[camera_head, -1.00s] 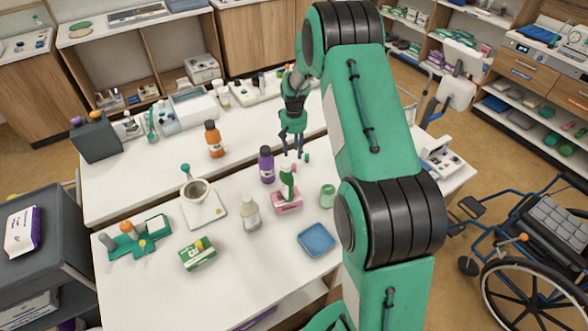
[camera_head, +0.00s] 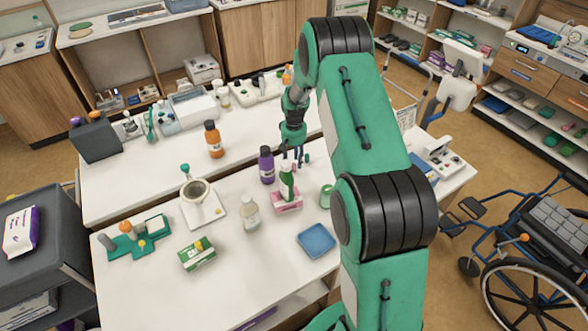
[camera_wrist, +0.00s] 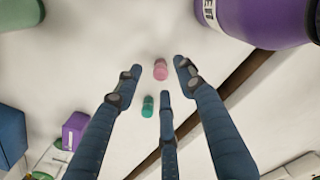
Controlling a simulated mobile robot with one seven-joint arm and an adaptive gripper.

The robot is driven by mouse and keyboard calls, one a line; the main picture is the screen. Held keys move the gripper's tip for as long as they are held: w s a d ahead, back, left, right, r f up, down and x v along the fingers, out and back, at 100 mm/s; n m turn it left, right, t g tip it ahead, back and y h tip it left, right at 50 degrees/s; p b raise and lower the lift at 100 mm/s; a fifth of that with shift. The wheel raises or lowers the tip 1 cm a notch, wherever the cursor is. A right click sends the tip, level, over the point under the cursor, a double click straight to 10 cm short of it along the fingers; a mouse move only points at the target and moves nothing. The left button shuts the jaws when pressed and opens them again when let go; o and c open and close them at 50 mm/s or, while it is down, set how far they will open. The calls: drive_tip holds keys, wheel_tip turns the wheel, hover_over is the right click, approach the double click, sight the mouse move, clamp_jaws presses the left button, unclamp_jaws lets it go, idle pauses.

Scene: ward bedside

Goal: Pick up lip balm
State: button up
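Two small capped cylinders lie or stand on the white table below my gripper. One is pink (camera_wrist: 160,69) and one is teal green (camera_wrist: 148,106); I cannot tell which is the lip balm. In the head view the teal one (camera_head: 307,158) is just right of my gripper (camera_head: 293,158), and the pink one is hard to make out. In the wrist view my three-fingered gripper (camera_wrist: 160,78) is open and empty. The pink cylinder shows between two fingertips, and the teal one lies left of the third finger. I cannot see any finger touching either one.
A purple bottle (camera_head: 266,165) stands close left of my gripper. A pink box with a green tube (camera_head: 287,187), a green cup (camera_head: 326,196) and a blue tray (camera_head: 316,240) are nearer the front. A dark gap (camera_wrist: 220,98) runs diagonally beside the cylinders.

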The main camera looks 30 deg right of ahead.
sight(294, 164)
drive_tip(key=shift+w+d+f, duration=0.1)
drive_tip(key=shift+f, duration=1.95)
drive_tip(key=c, duration=0.9)
